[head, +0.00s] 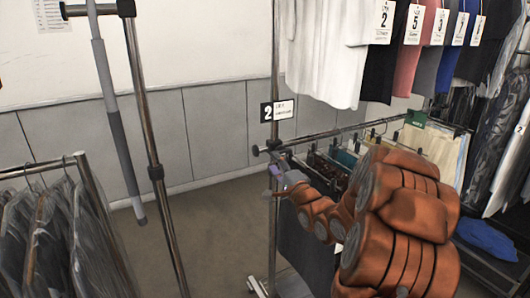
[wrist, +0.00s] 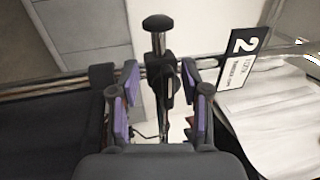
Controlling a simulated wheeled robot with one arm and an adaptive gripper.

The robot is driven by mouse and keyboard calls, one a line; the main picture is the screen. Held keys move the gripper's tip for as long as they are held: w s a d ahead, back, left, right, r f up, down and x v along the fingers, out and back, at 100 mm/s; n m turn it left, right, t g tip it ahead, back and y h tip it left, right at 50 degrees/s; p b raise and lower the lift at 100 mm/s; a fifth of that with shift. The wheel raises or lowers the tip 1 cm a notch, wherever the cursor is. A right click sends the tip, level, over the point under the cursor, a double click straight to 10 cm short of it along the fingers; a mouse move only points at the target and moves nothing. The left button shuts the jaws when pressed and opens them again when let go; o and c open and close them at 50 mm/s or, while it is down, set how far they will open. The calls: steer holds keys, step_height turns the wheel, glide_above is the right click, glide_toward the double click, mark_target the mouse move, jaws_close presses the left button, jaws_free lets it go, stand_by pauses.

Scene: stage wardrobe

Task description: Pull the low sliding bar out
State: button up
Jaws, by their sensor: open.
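The low sliding bar (head: 343,132) runs across the rack below the white shirts, with a dark round knob at its left end by the upright post. In the wrist view the knob (wrist: 157,22) stands up on a short stem beyond a black clamp on the post. My gripper (head: 279,178) is open just below the bar's left end. In the wrist view my gripper (wrist: 160,76) has its purple-padded fingers apart, one on each side of the black clamp and stem. I see no clear contact. My arm hides part of the lower rack.
A black sign with a white 2 (head: 267,112) is on the post beside the bar. Shirts with number tags (head: 384,18) hang above. Dark garments on a rack (head: 50,235) stand at left. A blue cloth (head: 486,240) lies low at right. Floor between the racks is clear.

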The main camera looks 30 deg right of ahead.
mark_target(264, 151)
steer(key=shift+p+x, duration=0.8)
steer(key=shift+x, duration=2.9)
steer(key=shift+f, duration=0.1)
steer(key=shift+c, duration=0.2)
jaws_close()
steer(key=shift+f, duration=0.1)
